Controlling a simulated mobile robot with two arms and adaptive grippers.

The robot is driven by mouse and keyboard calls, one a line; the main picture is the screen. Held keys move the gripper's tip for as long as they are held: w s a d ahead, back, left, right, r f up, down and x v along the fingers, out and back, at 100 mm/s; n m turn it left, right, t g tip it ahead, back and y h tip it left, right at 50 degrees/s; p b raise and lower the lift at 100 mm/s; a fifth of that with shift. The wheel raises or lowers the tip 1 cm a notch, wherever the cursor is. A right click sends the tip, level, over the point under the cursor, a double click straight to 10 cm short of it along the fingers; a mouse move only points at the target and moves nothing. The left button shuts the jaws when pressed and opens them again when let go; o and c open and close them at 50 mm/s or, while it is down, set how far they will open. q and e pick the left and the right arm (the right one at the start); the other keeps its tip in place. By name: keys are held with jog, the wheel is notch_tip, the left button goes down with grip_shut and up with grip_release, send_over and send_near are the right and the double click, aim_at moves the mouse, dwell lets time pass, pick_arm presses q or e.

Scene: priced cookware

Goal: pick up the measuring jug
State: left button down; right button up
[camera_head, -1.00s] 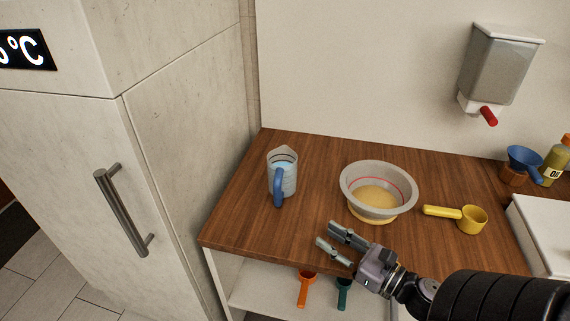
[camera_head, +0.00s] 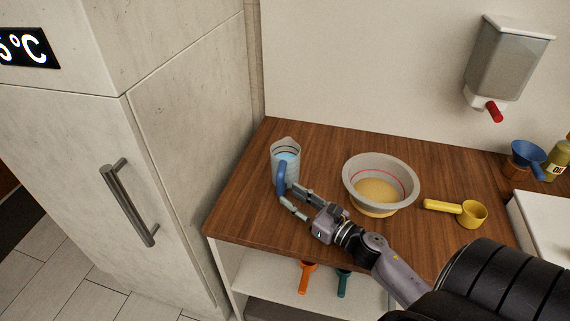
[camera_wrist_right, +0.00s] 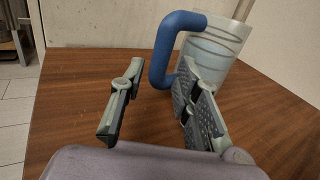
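The measuring jug (camera_head: 286,158) stands upright on the wooden counter, clear-walled with pale blue contents and a blue handle (camera_head: 281,179) facing me. In the right wrist view the jug (camera_wrist_right: 215,50) is at the upper right, its handle (camera_wrist_right: 163,52) ahead of the fingers. My right gripper (camera_head: 289,197) is open at the handle. In the right wrist view the handle's lower end lies close to the right finger of my right gripper (camera_wrist_right: 158,103); I cannot tell whether they touch. Nothing is held between the fingers. My left gripper is not in view.
A grey bowl (camera_head: 352,190) with yellowish contents stands right of the jug. A yellow measuring cup (camera_head: 472,214) lies farther right. A tall pale cabinet (camera_head: 190,130) borders the counter on the left. Orange (camera_head: 307,277) and teal (camera_head: 343,284) scoops are on the shelf below.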

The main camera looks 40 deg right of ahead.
aim_at(280, 187)
jog(key=shift+w+r, duration=0.15)
jog(key=shift+w, duration=0.25)
jog(key=p+x, duration=0.1)
jog(key=x, duration=0.2)
jog(key=shift+w+a+r+p, duration=0.1)
jog(key=shift+w+p, duration=0.25)
jog(key=shift+p, duration=0.05)
jog(key=shift+w+a, duration=0.1)
jog(key=shift+w, duration=0.3)
grip_shut()
